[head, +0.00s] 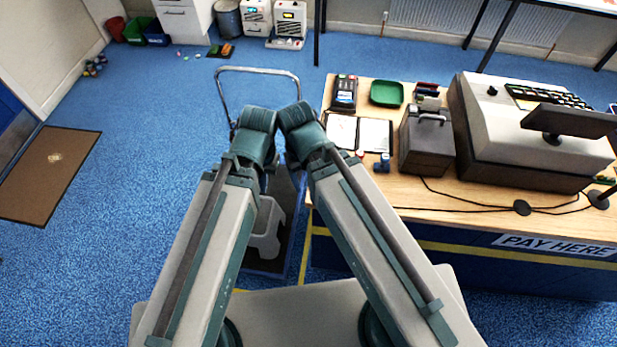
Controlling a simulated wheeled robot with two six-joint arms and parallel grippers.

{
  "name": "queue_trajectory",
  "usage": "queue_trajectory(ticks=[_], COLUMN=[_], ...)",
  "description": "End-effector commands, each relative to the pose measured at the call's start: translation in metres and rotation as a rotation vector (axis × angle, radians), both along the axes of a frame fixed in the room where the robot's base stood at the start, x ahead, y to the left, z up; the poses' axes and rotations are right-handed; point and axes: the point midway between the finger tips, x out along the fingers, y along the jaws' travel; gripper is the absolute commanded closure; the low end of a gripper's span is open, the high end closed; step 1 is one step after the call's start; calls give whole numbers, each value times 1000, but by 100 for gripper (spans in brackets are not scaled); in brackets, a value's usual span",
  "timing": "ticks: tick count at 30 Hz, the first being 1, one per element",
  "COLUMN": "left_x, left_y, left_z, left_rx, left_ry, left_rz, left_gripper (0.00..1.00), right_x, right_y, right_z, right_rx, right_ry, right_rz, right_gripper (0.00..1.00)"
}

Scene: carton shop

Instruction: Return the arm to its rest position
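My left arm (205,255) and my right arm (370,240) both reach forward from my body. Their dark green elbow joints (256,128) (300,125) come close together near the middle of the view. Beyond the elbows the arms are hidden by their own upper links. I see no fingertips of either gripper, and nothing held shows.
A trolley with a grey tube handle (258,70) stands ahead, a pale grey object (266,235) low beside my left arm. The counter (440,205) at right bears a till (520,135), a cash box (427,140) and a green tray (386,93). Blue floor at left is mostly clear, with a brown mat (45,175).

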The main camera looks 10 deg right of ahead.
Motion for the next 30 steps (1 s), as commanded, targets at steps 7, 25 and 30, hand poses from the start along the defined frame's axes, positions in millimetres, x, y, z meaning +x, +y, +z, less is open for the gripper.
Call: queue_trajectory(ticks=[7,25,30], left_x=[0,0,0], left_y=[0,0,0], left_z=[-10,-77,-77], left_rx=[0,2,2], left_ry=[0,0,0], left_rz=[0,-7,-7], left_gripper=[100,100,100], right_x=[0,0,0], right_y=[0,0,0], right_z=[-10,-77,-77], right_rx=[1,-1,-1], right_ry=[1,1,1], right_rz=[2,10,10], right_gripper=[32,32,32])
